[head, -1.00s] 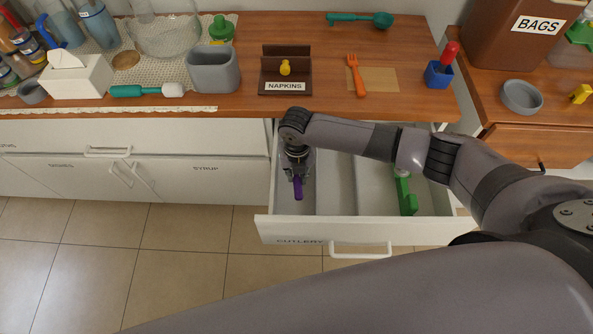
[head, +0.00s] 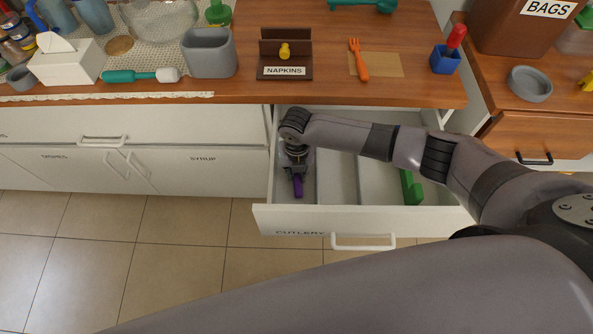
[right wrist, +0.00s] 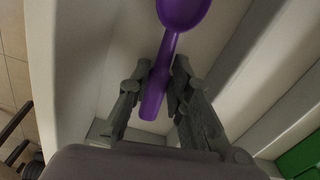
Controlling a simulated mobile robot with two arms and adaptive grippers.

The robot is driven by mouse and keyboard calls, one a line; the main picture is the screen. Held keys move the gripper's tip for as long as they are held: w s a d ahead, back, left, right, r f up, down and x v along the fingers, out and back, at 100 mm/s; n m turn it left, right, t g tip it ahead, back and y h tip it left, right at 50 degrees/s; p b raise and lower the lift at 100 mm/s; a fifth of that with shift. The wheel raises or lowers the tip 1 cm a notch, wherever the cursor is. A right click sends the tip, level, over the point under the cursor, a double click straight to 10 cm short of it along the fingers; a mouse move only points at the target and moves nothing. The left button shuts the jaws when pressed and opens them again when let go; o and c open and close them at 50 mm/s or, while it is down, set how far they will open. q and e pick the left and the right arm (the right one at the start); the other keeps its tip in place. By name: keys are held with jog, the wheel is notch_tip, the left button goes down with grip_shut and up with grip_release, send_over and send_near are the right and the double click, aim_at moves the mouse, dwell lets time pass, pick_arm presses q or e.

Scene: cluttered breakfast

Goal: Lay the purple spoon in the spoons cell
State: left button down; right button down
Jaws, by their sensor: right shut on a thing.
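The purple spoon (head: 298,187) is held by my right gripper (head: 297,170) over or inside the left compartment of the open cutlery drawer (head: 380,219). In the right wrist view, my right gripper (right wrist: 157,78) is shut with its fingers on either side of the purple spoon's handle (right wrist: 155,95). The bowl (right wrist: 183,12) points away from the gripper, over the pale compartment floor. I cannot tell if the spoon touches the floor. A green utensil (head: 411,188) lies in the right compartment. Any label on the cells is hidden or unreadable. My left gripper is not in view.
The counter above holds a napkin holder (head: 285,57), a grey container (head: 209,55), an orange fork (head: 358,60) and a blue block with a red top (head: 446,60). The middle compartment (head: 337,180) looks empty. Drawer walls and dividers stand close around the gripper.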

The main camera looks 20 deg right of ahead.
jog(key=shift+f, duration=0.4)
dwell(0.4)
jog(key=c, duration=1.4)
grip_release()
jog(key=shift+o, duration=0.3)
jog(key=o, duration=0.5)
jog(key=shift+r, duration=0.15)
notch_tip(320, 180, up, 14)
jog(key=p, duration=1.3)
jog(key=shift+s, duration=0.1)
